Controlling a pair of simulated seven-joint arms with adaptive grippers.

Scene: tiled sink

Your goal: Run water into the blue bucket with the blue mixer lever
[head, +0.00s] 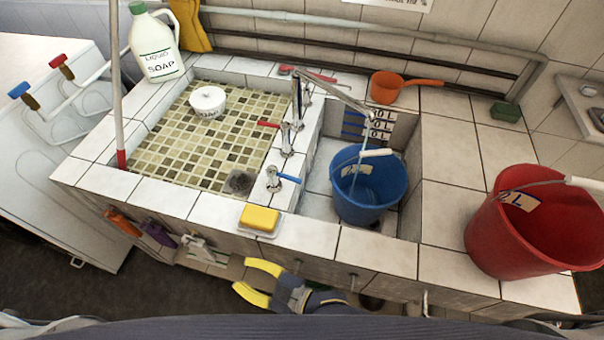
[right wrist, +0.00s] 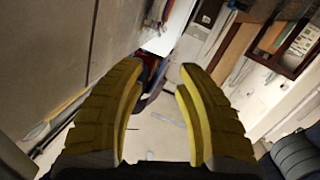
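The blue bucket (head: 368,200) stands in the deep right-hand basin, its white handle grip leaning over the rim. The blue mixer lever (head: 290,178) sticks out to the right from a chrome tap body (head: 272,180) on the front part of the divider. The spout (head: 335,92) reaches over the basin towards the bucket. My left gripper is not in view.
A yellow sponge (head: 259,218) lies on the front ledge between my right gripper and the lever. A red lever (head: 268,124) sits farther back. A red bucket (head: 535,225) stands on the right counter. A soap bottle (head: 155,45) and orange dipper (head: 388,87) are farther back.

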